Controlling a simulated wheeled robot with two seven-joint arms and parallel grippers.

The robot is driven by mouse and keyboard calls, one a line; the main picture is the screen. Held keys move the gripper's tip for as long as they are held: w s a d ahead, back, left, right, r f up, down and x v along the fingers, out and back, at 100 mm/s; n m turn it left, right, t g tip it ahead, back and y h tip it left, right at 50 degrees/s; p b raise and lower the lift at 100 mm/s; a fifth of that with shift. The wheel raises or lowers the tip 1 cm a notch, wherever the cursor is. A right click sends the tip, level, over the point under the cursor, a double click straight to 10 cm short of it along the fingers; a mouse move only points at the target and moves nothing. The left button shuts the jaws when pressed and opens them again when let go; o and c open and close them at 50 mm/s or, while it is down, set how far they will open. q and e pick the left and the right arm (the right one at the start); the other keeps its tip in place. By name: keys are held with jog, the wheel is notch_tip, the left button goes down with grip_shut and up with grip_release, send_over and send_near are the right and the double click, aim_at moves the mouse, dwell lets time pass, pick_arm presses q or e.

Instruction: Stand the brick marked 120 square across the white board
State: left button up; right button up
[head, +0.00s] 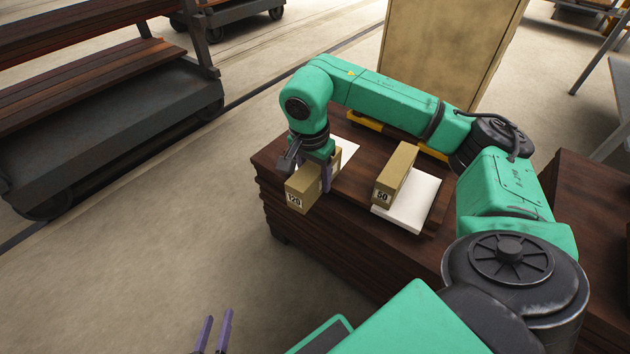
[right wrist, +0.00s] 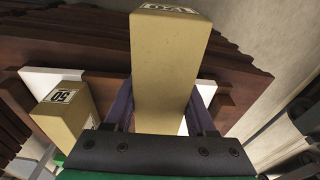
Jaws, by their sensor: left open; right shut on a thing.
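The tan brick marked 120 (head: 313,188) is in my right gripper (head: 308,170), which is shut on its sides. Its marked end faces the front left edge of the dark plank stack. In the right wrist view the brick (right wrist: 165,70) lies lengthwise between the purple fingers (right wrist: 160,112). A white board (head: 348,151) shows partly behind the brick and gripper; the rest is hidden. I cannot tell whether the brick touches the board or hangs above it. My left gripper (head: 213,333) is open and empty at the bottom of the head view, away from the stack.
A brick marked 50 (head: 397,174) lies across a second white board (head: 422,203) to the right on the same plank stack (head: 330,222). Yellow bars (head: 365,121) lie behind. A tall tan panel (head: 450,50) stands further back. Floor at left is clear up to a cart (head: 110,115).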

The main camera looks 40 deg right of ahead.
jog(key=shift+r+p, duration=0.25)
jog(key=shift+p, duration=0.05)
jog(key=shift+w+d+f, duration=0.1)
jog(key=shift+w+d, duration=0.05)
jog(key=shift+d, duration=0.05)
jog(key=w+d, duration=0.1)
jog(key=d, duration=0.2)
jog(key=w+d+p, duration=0.1)
jog(key=d, duration=0.3)
jog(key=w+d, duration=0.2)
jog(key=d, duration=0.1)
jog(key=shift+d+f+p, duration=0.15)
jog(key=shift+f+p, duration=0.05)
jog(key=shift+p, duration=0.1)
jog(key=shift+d, duration=0.2)
jog(key=shift+f, duration=0.1)
jog(key=shift+f, duration=0.7)
jog(key=o, duration=1.3)
